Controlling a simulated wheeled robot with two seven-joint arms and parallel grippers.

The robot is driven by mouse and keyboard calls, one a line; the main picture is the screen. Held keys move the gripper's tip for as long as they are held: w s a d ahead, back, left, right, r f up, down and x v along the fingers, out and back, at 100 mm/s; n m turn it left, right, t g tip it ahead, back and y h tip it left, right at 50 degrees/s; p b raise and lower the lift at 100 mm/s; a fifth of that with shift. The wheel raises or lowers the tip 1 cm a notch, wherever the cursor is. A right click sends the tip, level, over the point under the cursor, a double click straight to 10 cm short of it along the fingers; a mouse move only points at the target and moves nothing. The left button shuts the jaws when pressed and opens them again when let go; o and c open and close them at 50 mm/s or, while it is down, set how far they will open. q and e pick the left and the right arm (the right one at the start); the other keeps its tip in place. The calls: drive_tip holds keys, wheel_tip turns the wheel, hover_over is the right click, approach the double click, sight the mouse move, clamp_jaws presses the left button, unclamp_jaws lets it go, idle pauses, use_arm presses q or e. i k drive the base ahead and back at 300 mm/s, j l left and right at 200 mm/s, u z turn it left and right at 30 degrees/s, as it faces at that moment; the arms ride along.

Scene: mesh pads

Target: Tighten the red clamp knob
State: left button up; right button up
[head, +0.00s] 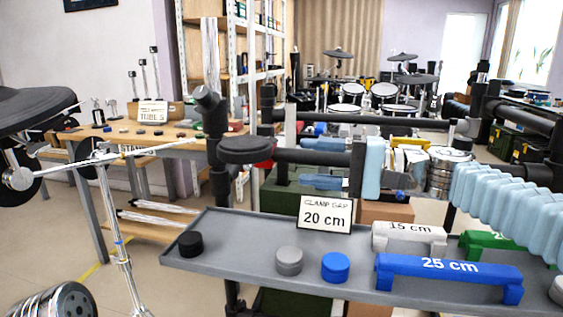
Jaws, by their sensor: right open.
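The red clamp knob (265,166) shows only in part, as a small red patch under a horizontal black tube and close to an upright black post. The tube and a round black pad (245,150) hide some of it. My right gripper (306,163) has light blue fingers pointing left, one above the other. They are apart, with the black tube passing across the gap in the picture. The fingertips are a little right of the knob, and I see no contact. Whether they are at the same depth, I cannot tell. My left gripper is out of view.
A grey tray (230,262) in front holds black, grey and blue cylinders, a "CLAMP GAP 20 cm" sign (325,214), a white 15 cm bar (408,235), a blue 25 cm bar (450,268) and a green bar. A cymbal stand (113,225) stands at left. Black rails cross behind.

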sight(266, 130)
drive_tip(key=k, duration=0.9)
